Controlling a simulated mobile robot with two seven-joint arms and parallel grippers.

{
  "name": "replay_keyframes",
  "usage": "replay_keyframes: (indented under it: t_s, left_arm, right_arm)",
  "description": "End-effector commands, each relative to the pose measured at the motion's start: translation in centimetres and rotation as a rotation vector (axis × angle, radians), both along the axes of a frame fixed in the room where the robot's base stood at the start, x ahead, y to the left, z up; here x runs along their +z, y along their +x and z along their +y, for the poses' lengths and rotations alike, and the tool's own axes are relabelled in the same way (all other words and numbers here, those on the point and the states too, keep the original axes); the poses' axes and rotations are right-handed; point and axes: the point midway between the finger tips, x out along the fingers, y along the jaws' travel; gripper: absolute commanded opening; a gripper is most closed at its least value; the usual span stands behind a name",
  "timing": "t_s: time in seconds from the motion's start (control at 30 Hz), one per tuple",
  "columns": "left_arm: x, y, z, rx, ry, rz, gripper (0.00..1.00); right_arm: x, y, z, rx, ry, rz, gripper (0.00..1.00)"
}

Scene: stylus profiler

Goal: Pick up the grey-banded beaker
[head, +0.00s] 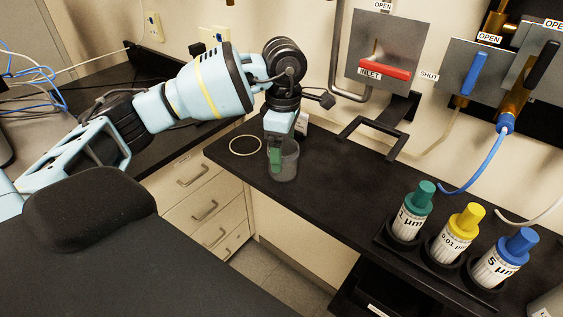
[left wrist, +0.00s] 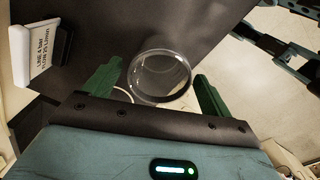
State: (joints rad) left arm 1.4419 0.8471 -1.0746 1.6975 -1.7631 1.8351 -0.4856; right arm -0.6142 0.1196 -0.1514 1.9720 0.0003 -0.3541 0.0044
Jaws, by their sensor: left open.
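A clear, greyish beaker (head: 287,166) stands upright on the dark counter near its front edge; a grey band cannot be made out clearly. My left gripper (head: 275,158) is over the beaker from above, with a green finger showing against the beaker's left side. In the left wrist view the beaker's round rim (left wrist: 161,76) lies between the two spread green fingers of my left gripper (left wrist: 159,72). The fingers are open, with gaps visible on both sides of the rim.
A thin pale ring (head: 245,145) lies on the counter left of the beaker. A black rack (head: 384,238) with green-, yellow- and blue-capped bottles stands at the right. A red-handled inlet valve (head: 385,69) is on the wall. The counter between beaker and rack is clear.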

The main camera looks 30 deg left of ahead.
Motion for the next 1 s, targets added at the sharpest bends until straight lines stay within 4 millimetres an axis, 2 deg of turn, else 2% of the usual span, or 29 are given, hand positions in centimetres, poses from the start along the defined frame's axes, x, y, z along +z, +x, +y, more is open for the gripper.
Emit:
replay_keyframes:
  t_s: [0.2,0.47,0.83,1.0]
  left_arm:
    - [-2.1,0.0,0.0,0.000,0.000,-0.002,0.84]
    - [-2.3,0.0,0.0,-0.001,0.000,-0.002,0.83]
    - [-2.2,0.0,0.0,-0.001,0.000,-0.002,0.34]
    - [-2.2,0.0,0.0,-0.001,0.000,-0.002,0.34]
  right_arm:
    - [0.3,0.3,-0.2,0.005,-0.006,-0.009,0.36]
    - [0.1,0.1,-0.3,0.005,-0.007,-0.004,0.36]
    - [0.1,0.1,-0.2,0.001,-0.004,-0.004,0.36]
    - [0.1,0.1,-0.1,-0.002,-0.002,-0.003,0.36]
